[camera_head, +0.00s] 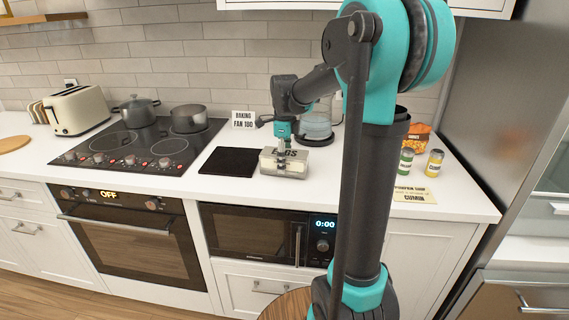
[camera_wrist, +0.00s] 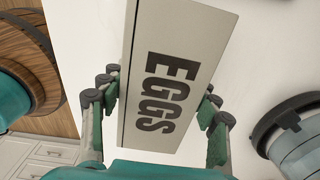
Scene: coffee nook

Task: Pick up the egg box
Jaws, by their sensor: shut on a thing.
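The egg box (camera_head: 298,161) is a pale grey carton on the white counter, just right of the black mat. It also fills the middle of the wrist view (camera_wrist: 190,50), with "EGGS" in dark letters on its top. My gripper (camera_head: 285,163) reaches down onto it from above. In the wrist view, the fingers (camera_wrist: 163,103) close on both long sides of the box. I cannot tell whether the box is touching the counter or slightly lifted.
A black mat (camera_head: 229,162) lies left of the box, beside the stove (camera_head: 140,145). A glass kettle (camera_head: 315,125) stands behind it. Spice jars (camera_head: 434,163) and a label card (camera_head: 414,196) are at the right. The counter right of the box is partly hidden by my arm.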

